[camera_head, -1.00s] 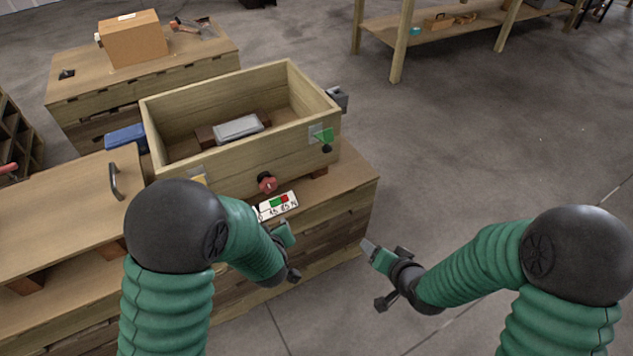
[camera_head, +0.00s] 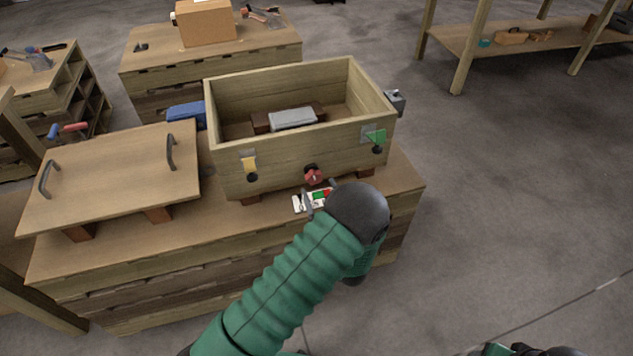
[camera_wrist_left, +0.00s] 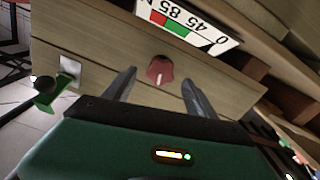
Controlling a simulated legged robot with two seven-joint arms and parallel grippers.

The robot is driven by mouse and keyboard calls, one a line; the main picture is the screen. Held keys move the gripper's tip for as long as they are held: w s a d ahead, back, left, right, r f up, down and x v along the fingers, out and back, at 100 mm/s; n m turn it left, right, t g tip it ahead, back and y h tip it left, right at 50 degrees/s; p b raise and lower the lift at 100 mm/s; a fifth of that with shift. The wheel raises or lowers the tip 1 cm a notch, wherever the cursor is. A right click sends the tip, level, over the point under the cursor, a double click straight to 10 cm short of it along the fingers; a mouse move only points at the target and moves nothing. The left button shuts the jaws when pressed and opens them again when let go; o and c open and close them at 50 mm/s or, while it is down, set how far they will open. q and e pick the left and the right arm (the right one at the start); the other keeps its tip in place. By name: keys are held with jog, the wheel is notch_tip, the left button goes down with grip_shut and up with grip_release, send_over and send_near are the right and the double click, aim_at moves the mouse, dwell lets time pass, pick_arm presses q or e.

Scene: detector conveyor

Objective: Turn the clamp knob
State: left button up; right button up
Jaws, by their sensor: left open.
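The red clamp knob (camera_head: 314,175) sits on the front wall of the wooden box (camera_head: 285,172). In the left wrist view the knob (camera_wrist_left: 160,71) has a white pointer line and lies between two spread fingers, with a gap on either side. My left gripper (camera_head: 319,191) is open and empty in front of the knob, its fingers partly hidden by my wrist in the head view. The label (camera_head: 320,196) with numbers and green and red fields is below the knob and appears upside down in the wrist view (camera_wrist_left: 187,22). Only a piece of my right arm shows at the bottom right.
A yellow tag (camera_head: 249,164) and a green flag-like latch (camera_head: 376,137) flank the knob on the box front. A grey block (camera_head: 292,119) lies inside the open box. A wooden lid with two handles (camera_head: 110,180) rests at the left.

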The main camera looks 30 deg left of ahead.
aim_at(315, 180)
pick_arm(q)
jog(key=x, duration=0.5)
jog(key=shift+a+b, duration=0.1)
jog(key=shift+b, duration=0.25)
jog(key=shift+c, duration=0.4)
jog(key=c, duration=1.3)
